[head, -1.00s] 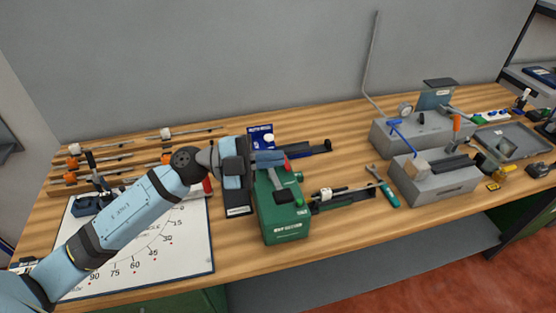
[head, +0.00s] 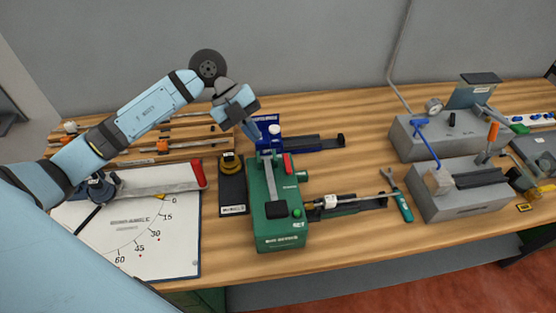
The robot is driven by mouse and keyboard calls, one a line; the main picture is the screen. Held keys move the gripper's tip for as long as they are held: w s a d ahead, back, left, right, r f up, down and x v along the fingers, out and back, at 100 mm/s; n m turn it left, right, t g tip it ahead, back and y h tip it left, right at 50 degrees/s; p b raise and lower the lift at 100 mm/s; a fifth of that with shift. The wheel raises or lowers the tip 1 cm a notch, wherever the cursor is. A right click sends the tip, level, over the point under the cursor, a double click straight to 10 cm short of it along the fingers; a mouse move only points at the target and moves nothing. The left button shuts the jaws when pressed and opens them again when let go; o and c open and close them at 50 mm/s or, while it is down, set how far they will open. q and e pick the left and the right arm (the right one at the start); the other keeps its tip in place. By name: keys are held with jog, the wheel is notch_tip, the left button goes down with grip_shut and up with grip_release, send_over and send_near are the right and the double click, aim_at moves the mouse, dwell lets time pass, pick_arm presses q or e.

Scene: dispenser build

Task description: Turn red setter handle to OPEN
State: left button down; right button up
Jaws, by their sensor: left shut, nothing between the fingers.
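The green setter machine (head: 280,237) stands on the bench in the middle of the head view. A short red handle (head: 288,163) sticks up near its far end. A grey bar with a black end (head: 275,195) lies along its top, and a green knob (head: 297,213) is at its near right. My left gripper (head: 256,133) is shut and empty, pointing down just beyond the far left of the machine. It looks apart from the red handle. The OPEN marking is too small to read. My right gripper is not in view.
A blue machine (head: 269,122) stands just behind the green one. A black block with a yellow top (head: 232,190) is at its left, beside a white angle board (head: 150,235) with a red-gripped arm (head: 198,174). A green-handled wrench (head: 402,205) and grey machines (head: 450,190) are right.

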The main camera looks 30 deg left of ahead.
aim_at(287, 166)
pick_arm(q)
jog(key=p+x, duration=0.2)
jog(key=x, duration=0.7)
jog(key=shift+d+f, duration=0.15)
jog(key=shift+d, duration=0.05)
jog(key=shift+d+f, duration=0.15)
jog(key=shift+f, duration=0.1)
jog(key=shift+w, duration=0.1)
